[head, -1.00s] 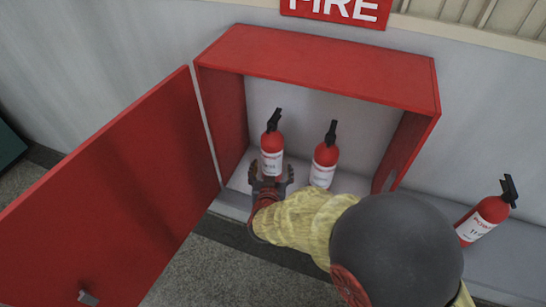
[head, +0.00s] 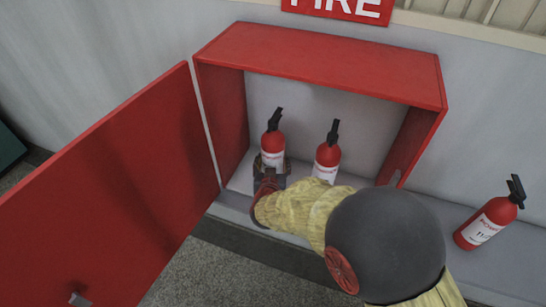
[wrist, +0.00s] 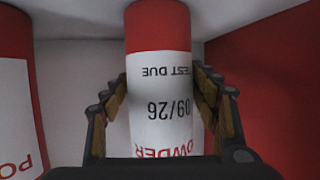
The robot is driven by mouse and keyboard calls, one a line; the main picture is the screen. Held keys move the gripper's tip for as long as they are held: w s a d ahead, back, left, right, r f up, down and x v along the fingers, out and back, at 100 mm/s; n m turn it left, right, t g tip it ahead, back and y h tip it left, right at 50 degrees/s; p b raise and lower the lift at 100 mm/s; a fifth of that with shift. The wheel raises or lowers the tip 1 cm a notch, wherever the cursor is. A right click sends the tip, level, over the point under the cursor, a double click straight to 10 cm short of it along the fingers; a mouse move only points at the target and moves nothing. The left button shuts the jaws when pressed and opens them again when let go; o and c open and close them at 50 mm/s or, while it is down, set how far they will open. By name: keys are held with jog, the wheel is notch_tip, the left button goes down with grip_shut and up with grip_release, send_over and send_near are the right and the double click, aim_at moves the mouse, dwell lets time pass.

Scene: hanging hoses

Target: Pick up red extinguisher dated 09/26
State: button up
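The red extinguisher dated 09/26 (head: 272,142) stands upright at the left inside the red cabinet. In the wrist view its white label (wrist: 160,105) shows "09/26" upside down. My gripper (head: 272,168) is at its lower body, with one finger on each side. In the wrist view my gripper's fingers (wrist: 160,82) straddle the bottle with narrow gaps, so it looks open around it. A second red extinguisher (head: 327,158) stands just to the right in the cabinet; its lower part is hidden by my arm. It also shows at the left of the wrist view (wrist: 14,90).
The red cabinet (head: 330,66) is open, its door (head: 110,190) swung out to the left. Its side wall (wrist: 265,85) is close beside my gripper in the wrist view. A third extinguisher (head: 490,222), its date only partly readable, stands outside on the ledge at right.

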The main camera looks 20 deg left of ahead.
grip_shut()
jog(key=shift+a+r, duration=0.1)
jog(key=shift+r, duration=0.05)
dwell(0.8)
